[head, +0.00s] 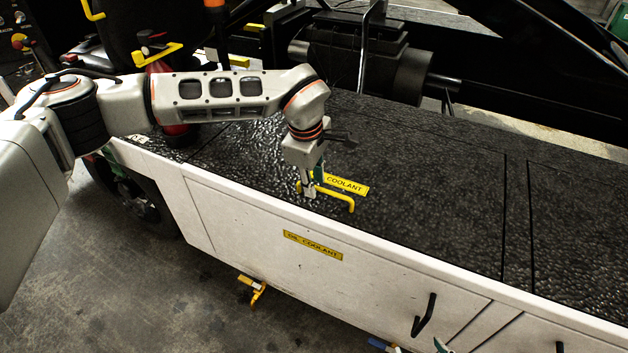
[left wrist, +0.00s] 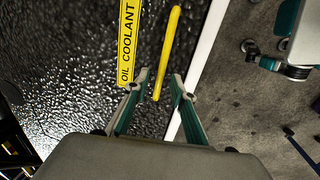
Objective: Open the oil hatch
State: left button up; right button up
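The oil hatch is part of the black textured top of the loader, with a yellow bar handle (head: 338,198) beside a yellow COOLANT label (head: 346,184). In the left wrist view the label (left wrist: 128,40) reads OIL COOLANT and the handle (left wrist: 168,50) runs up from between my fingertips. My left gripper (head: 308,190) is at the near left end of the handle. Its fingers (left wrist: 160,84) are apart, one on each side of the bar, with a gap visible. A teal tip of my right gripper (head: 441,346) shows at the bottom edge; most of it is hidden.
The white side panel (head: 250,225) carries another OIL COOLANT label (head: 312,245) and a black handle (head: 424,315). Dark machinery (head: 360,60) stands behind the top. Orange-yellow hardware (head: 254,289) sticks out below the panel. The black top right of the handle is clear.

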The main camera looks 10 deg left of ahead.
pick_arm(q)
jog(key=shift+c, duration=0.4)
grip_shut()
jog(key=shift+r, duration=0.15)
jog(key=w+d+r+p, duration=0.1)
jog(key=w+r+p, duration=0.4)
jog(key=r, duration=0.6)
jog(key=w+d+r+p, duration=0.2)
jog(key=w+r+p, duration=0.2)
jog(key=r, duration=0.8)
jog(key=shift+w+p, duration=0.4)
jog(key=shift+p, duration=0.75)
pick_arm(e)
notch_tip(320, 180, up, 9)
jog(key=s+d, duration=0.1)
jog(key=shift+d, duration=0.35)
jog(key=shift+f, duration=0.1)
